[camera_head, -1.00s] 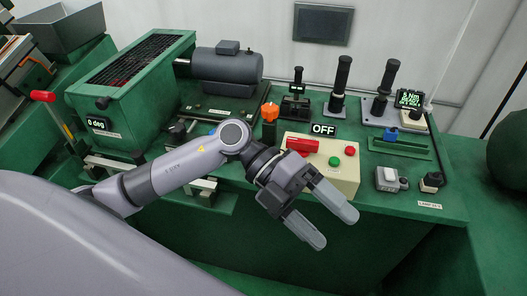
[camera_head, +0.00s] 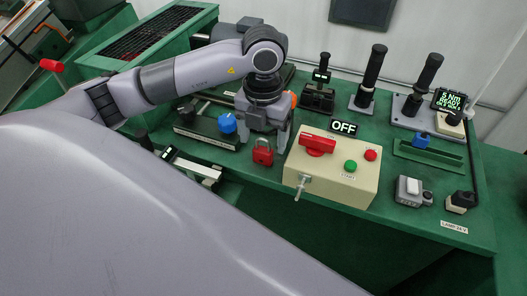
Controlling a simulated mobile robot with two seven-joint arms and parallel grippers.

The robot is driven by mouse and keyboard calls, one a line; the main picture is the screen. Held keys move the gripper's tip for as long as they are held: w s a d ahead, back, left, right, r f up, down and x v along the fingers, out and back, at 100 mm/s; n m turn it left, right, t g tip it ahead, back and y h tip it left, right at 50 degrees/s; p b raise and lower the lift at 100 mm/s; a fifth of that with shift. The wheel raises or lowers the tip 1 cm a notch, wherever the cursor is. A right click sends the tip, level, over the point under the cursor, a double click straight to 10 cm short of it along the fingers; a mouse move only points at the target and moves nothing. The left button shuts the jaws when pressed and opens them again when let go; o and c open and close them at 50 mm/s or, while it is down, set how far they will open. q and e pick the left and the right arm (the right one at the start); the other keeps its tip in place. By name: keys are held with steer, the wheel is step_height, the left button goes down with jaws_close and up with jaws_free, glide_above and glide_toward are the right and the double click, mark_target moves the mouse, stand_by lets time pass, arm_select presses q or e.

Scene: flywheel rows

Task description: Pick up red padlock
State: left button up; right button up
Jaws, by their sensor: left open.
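The red padlock (camera_head: 263,153) sits on the green bench, just left of the beige control box (camera_head: 334,172). My left gripper (camera_head: 263,146) points down over it, with one finger on each side. The jaws are open, and I cannot tell whether either finger touches the padlock. The padlock's body shows between the fingers, and its dark shackle shows partly above it. My right gripper is not in view.
The box carries a red switch handle (camera_head: 317,145), a green button (camera_head: 351,166), a red button (camera_head: 371,155) and a silver pin (camera_head: 301,188) at its front. A blue knob (camera_head: 227,123) stands close on the left. Black upright handles (camera_head: 372,70) stand behind the box.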

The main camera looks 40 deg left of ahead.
arm_select(q)
step_height(320, 180, down, 3)
steer(key=shift+f, duration=0.2)
steer(key=shift+c, duration=0.3)
steer(key=c, duration=1.2)
steer(key=shift+r, duration=0.1)
step_height(320, 180, up, 12)
steer(key=shift+w+f, duration=0.1)
step_height(320, 180, up, 8)
steer(key=p, duration=0.3)
glide_above(263, 149)
